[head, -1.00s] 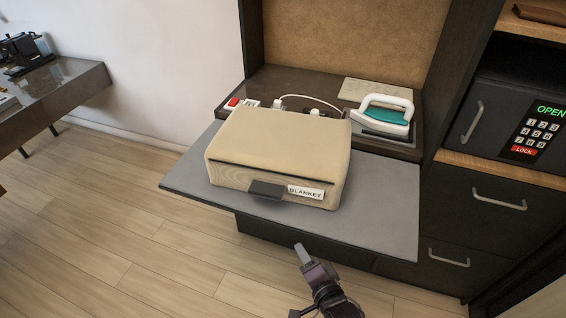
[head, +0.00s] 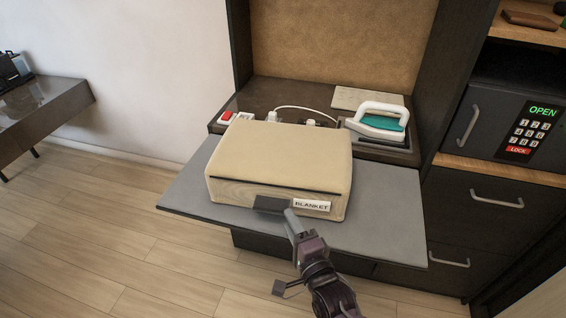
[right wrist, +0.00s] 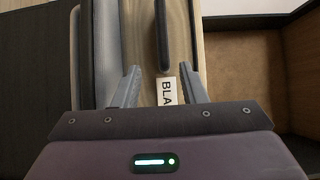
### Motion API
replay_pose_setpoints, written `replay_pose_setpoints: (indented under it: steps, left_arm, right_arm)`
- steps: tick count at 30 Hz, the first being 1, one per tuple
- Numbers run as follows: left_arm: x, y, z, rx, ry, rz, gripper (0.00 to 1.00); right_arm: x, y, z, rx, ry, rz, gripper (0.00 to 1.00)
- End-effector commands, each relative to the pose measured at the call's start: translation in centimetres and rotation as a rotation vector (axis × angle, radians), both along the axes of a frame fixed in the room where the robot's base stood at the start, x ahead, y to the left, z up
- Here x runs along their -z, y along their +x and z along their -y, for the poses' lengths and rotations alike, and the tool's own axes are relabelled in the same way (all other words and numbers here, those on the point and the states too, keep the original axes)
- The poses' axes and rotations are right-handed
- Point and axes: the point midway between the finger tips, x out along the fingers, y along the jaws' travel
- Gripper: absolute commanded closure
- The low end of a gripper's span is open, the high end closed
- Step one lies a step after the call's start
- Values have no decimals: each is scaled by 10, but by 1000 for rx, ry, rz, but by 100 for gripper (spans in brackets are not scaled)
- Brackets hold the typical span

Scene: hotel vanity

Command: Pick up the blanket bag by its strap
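The blanket bag (head: 283,158) is a beige box-shaped bag with a dark seam and a white BLANKET label (head: 312,205). It rests on the grey pull-out shelf (head: 385,205). Its dark strap (head: 270,204) sticks out from the front face, left of the label; the strap also shows in the right wrist view (right wrist: 162,35). My right gripper (head: 290,213) is in front of the bag, close to the strap's right end. In the right wrist view its fingers (right wrist: 161,75) are apart, with the strap just past the tips and nothing between them. My left gripper is out of view.
An iron (head: 380,122) stands on the dark counter (head: 262,92) behind the bag, with a red switch and plugs at left. A safe (head: 510,120) and drawers (head: 492,215) stand at right. The floor (head: 110,235) at left is clear.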

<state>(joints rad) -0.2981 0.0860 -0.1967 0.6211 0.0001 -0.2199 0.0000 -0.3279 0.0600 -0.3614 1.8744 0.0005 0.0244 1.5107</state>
Motion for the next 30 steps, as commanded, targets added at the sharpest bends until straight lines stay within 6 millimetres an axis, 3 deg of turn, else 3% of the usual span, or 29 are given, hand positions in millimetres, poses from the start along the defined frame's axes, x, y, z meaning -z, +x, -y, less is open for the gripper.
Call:
replay_pose_setpoints:
  steps: [4, 9, 17, 26, 30]
  left_arm:
    - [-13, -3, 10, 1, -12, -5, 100]
    - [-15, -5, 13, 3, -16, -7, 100]
    - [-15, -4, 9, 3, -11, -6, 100]
    - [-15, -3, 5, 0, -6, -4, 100]
    - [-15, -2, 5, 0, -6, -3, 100]
  right_arm:
    - [-10, 21, -12, 0, 1, 3, 62]
    - [-6, 38, -19, 0, -1, 0, 62]
    - [-5, 40, -20, 0, 0, 0, 62]
    - [-5, 40, -19, 0, -1, 0, 100]
    - [-5, 40, -19, 0, -1, 0, 100]
